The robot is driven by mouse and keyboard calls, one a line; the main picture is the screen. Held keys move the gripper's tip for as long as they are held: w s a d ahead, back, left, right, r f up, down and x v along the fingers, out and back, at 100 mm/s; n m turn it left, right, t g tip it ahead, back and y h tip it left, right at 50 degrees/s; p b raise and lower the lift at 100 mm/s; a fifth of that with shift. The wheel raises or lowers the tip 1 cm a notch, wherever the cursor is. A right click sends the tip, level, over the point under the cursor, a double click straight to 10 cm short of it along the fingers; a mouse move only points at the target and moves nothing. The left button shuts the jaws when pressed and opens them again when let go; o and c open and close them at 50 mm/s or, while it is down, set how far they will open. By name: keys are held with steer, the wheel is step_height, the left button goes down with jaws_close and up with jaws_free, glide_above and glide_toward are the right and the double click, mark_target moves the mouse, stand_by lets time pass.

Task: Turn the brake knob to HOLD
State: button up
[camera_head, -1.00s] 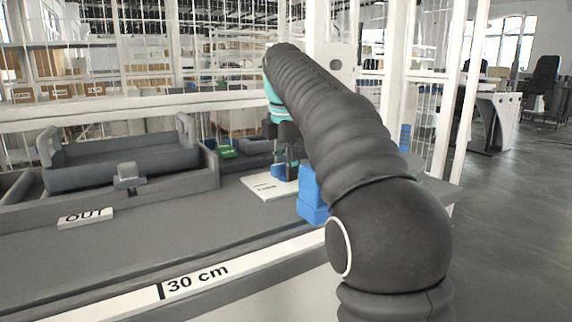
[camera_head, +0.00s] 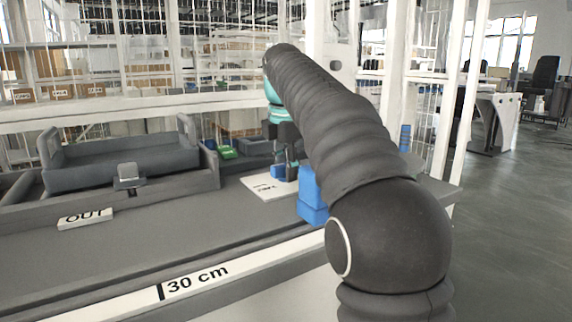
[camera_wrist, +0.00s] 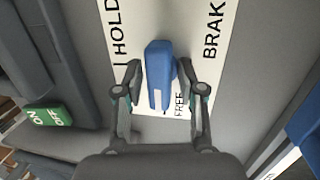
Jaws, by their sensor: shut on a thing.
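The brake knob (camera_wrist: 158,72) is a blue bar on a white label plate (camera_wrist: 220,50) lettered HOLD, FREE and BRAK-, the last word cut off. In the wrist view the bar runs nearly up and down the picture, its lower end by FREE; HOLD is to its upper left. My gripper (camera_wrist: 159,78) has one finger on each side of the bar and is shut on it. In the head view my gripper (camera_head: 284,150) is at the plate (camera_head: 262,187), the blue knob (camera_head: 280,172) partly showing below it. My arm hides part of this area.
A green ON/OFF switch (camera_wrist: 48,115) sits left of the plate; it also shows in the head view (camera_head: 228,153). A blue block (camera_head: 312,205) stands right of the plate, beside my arm. A grey tray (camera_head: 115,168) and an OUT label (camera_head: 86,218) are at left.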

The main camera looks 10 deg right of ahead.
steer(key=shift+w+r+m+p, duration=0.1)
steer(key=shift+r+m+p, duration=0.1)
steer(key=shift+m+p, duration=0.7)
steer(key=m+p, duration=0.1)
steer(key=m, duration=0.1)
steer(key=shift+a+m+h, duration=0.1)
steer(key=shift+m+h, duration=0.3)
steer(key=shift+c, duration=0.2)
steer(key=shift+f+m+g, duration=0.15)
steer(key=shift+m+g, duration=0.15)
steer(key=shift+m, duration=0.6)
steer(key=shift+m+h, duration=0.3)
steer(key=shift+m, duration=0.9)
steer(key=m+g, duration=0.1)
steer(key=m, duration=0.2)
steer(key=shift+m, duration=0.4)
steer(key=shift+f, duration=0.1)
